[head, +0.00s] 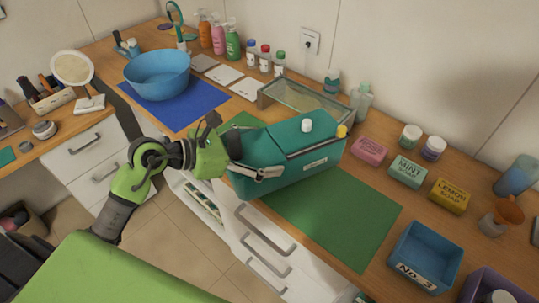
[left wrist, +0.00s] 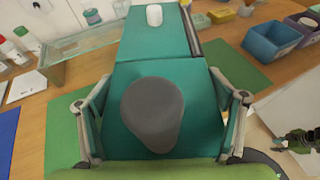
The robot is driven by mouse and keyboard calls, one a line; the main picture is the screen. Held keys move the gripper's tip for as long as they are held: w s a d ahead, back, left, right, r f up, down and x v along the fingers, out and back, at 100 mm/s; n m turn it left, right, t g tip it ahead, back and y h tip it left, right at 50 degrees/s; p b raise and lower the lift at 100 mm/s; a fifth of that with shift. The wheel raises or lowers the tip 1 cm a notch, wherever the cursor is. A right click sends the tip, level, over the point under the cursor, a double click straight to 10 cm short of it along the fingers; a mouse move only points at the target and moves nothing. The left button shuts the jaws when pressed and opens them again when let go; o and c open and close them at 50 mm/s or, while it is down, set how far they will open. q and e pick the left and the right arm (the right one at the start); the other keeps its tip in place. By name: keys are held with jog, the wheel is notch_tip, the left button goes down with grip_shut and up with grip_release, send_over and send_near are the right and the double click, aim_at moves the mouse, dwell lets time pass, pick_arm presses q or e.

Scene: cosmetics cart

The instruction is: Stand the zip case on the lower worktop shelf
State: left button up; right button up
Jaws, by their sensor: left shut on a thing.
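The zip case (head: 285,150) is a teal, box-like case with a pale label on its front side. It is over the green mat (head: 335,217) on the worktop; I cannot tell whether it touches the mat. My left gripper (head: 242,150) is shut on its left end, one finger along the near side, the far finger mostly hidden. In the left wrist view the fingers of the left gripper (left wrist: 160,125) flank the teal case (left wrist: 155,60). A white cap (head: 306,125) shows at the case's top. An open shelf (head: 200,198) shows below the worktop.
A glass-like tray (head: 300,98) stands behind the case. Pink, mint and yellow soap boxes (head: 407,172) stand to its right, with a blue bin (head: 425,257) nearer. A blue bowl (head: 157,74) sits at the left. The near part of the green mat is clear.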

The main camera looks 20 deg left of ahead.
pick_arm(q)
jog(key=w+f, duration=0.3)
jog(key=shift+d+f+p, duration=0.25)
jog(key=shift+d+p, duration=0.05)
notch_tip(320, 180, down, 3)
jog(key=shift+w+r+p, duration=0.1)
jog(key=shift+w+p, duration=0.05)
jog(key=shift+p, duration=0.55)
jog(key=shift+f, duration=0.35)
jog(key=o, duration=1)
jog(key=shift+f, duration=0.2)
jog(key=o, duration=0.3)
jog(key=shift+r, duration=0.1)
